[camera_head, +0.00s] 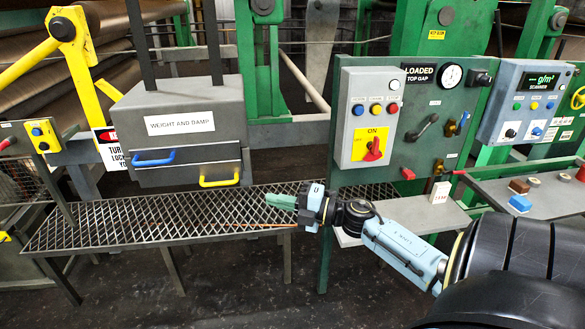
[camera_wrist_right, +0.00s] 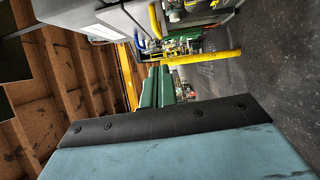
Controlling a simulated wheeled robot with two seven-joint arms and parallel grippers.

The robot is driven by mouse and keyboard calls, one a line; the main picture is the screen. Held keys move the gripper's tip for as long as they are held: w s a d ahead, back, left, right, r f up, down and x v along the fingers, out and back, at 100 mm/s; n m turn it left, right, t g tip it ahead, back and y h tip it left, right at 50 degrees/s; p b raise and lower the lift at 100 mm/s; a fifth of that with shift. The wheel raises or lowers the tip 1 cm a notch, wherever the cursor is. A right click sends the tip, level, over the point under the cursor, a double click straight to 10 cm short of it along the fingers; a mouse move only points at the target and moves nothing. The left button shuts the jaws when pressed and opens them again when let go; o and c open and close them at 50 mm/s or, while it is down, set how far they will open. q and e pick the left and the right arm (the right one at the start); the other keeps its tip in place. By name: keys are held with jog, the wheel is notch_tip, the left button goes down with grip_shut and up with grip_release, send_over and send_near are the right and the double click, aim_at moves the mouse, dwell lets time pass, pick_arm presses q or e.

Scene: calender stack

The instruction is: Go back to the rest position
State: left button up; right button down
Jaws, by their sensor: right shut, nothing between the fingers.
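My right gripper (camera_head: 282,202) reaches in from the right in the head view and points left over the grated walkway. Its green fingers lie together, with nothing between them. In the right wrist view the two green fingers (camera_wrist_right: 157,88) are side by side and closed. The right arm is stretched out in front of the panel stand, apart from the machine. My left gripper is not in view.
A metal grating (camera_head: 140,218) runs below the grey weight and damp box (camera_head: 190,130). A control box (camera_head: 367,115) with a red-yellow switch hangs on the green panel (camera_head: 440,120). A shelf (camera_head: 545,200) with small blocks stands at right. Dark floor is open in front.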

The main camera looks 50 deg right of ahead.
jog(key=shift+v, duration=1.8)
jog(key=s+d+f+m+g+h+b, duration=0.2)
jog(key=f+m+h, duration=0.7)
jog(key=f, duration=1.4)
jog(key=s+a+f+m+g+b, duration=0.1)
jog(key=s+a+f+m+g, duration=0.1)
jog(key=s+f+m, duration=0.45)
jog(key=s+a+f+m+g+b, duration=0.1)
jog(key=s+a+f, duration=0.15)
jog(key=f, duration=0.75)
jog(key=s+a+f+m+g+b, duration=0.1)
jog(key=s+a+f+m+g, duration=0.1)
jog(key=s+a+f+g, duration=0.3)
jog(key=s+a+f+m+g+y+b, duration=0.1)
jog(key=s+a+f+g, duration=0.4)
jog(key=s+a+f, duration=0.7)
jog(key=s+f+m, duration=0.1)
jog(key=s+f, duration=0.2)
jog(key=s, duration=0.7)
jog(key=shift+a+g, duration=0.3)
jog(key=shift+a, duration=0.1)
